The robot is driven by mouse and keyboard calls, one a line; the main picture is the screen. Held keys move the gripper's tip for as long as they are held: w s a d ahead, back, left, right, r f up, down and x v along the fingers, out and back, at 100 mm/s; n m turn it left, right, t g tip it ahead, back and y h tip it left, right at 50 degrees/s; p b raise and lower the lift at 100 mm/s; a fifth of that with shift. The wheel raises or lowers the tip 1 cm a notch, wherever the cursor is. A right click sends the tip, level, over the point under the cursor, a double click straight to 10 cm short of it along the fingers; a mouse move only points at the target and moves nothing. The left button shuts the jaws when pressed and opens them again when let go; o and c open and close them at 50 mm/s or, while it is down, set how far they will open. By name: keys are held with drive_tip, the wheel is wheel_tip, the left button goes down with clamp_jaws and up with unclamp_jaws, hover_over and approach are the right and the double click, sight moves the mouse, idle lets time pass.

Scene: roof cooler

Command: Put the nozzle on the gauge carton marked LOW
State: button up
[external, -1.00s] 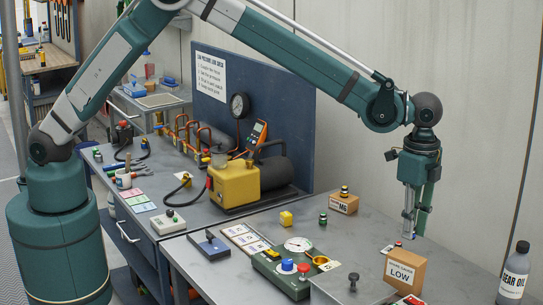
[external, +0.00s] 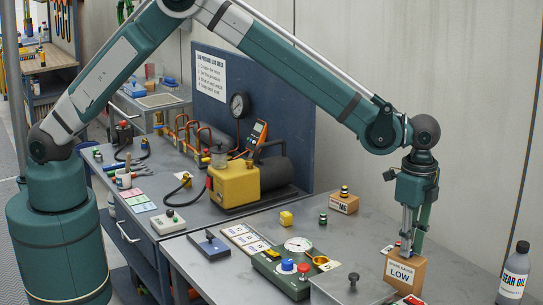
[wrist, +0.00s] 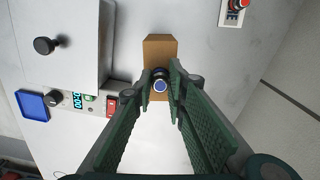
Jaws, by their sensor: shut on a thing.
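The carton marked LOW (external: 401,273) is a brown box standing on the near right of the bench. Its brown top (wrist: 160,45) shows in the wrist view. My gripper (external: 408,252) points down right over the carton. In the wrist view my gripper (wrist: 160,88) is shut on the nozzle (wrist: 160,86), a small dark round piece with a blue centre. The nozzle overlaps the carton's top in that view. Whether it touches the carton I cannot tell. In the external view the nozzle is hard to make out at the fingertips.
A grey lidded box with a black knob (external: 353,279) stands left of the carton. Another carton (external: 343,204) with a small capped piece on it stands farther back. A gear oil bottle (external: 514,272) is at the right. A green gauge panel (external: 275,268) lies left.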

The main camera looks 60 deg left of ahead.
drive_tip(key=shift+f, duration=0.2)
drive_tip(key=o, duration=0.9)
drive_tip(key=shift+r, duration=0.25)
wheel_tip(320, 180, up, 12)
drive_tip(key=shift+f, duration=0.1)
idle(0.8)
